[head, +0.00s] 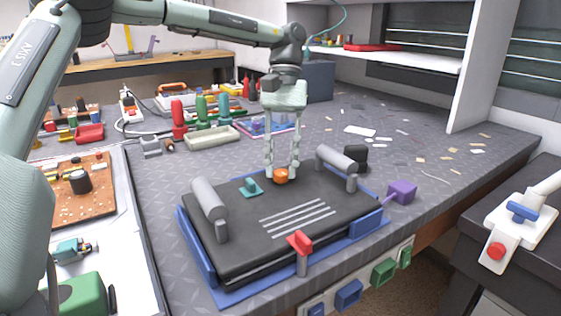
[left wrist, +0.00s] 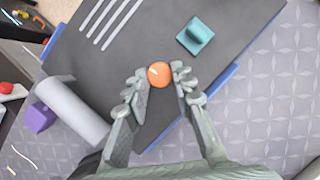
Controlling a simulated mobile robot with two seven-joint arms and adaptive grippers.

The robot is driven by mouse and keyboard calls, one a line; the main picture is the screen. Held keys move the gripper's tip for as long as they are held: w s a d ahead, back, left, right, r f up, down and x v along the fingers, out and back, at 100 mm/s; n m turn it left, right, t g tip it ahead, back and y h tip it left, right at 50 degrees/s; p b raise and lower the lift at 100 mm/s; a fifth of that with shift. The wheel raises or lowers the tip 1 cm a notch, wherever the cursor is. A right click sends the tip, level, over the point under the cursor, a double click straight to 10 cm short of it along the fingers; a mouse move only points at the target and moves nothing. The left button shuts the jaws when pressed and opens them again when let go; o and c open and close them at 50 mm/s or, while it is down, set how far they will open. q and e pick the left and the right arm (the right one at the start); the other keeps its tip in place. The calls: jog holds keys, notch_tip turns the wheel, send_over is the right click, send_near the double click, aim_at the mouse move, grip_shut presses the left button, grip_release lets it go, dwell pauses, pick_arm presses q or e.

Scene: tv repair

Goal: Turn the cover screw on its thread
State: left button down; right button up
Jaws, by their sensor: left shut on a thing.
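The cover screw is an orange round knob (head: 281,175) at the back edge of the black cover (head: 330,206). It also shows in the left wrist view (left wrist: 159,74), between my fingertips. My left gripper (head: 282,168) points straight down from above and is shut on the orange screw. In the left wrist view the fingers (left wrist: 160,80) stand on either side of it. The cover has pale slots and lies in a blue frame (head: 200,246). How deep the screw sits in its thread is hidden. My right gripper is not in view.
Two grey cylindrical handles (head: 208,199) (head: 337,159) stand up from the cover. A teal block (head: 250,187) lies left of the screw, and a red clamp (head: 300,242) is at the front edge. A purple block (head: 402,191) stands right.

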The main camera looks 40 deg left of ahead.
pick_arm(q)
jog(key=shift+w+r+m, duration=0.1)
jog(key=shift+r+m, duration=0.1)
jog(key=shift+m, duration=0.5)
jog(key=shift+y, duration=0.3)
jog(key=c, duration=1.3)
grip_release()
jog(key=shift+o, duration=0.2)
jog(key=shift+f, duration=0.1)
jog(key=v, duration=1.2)
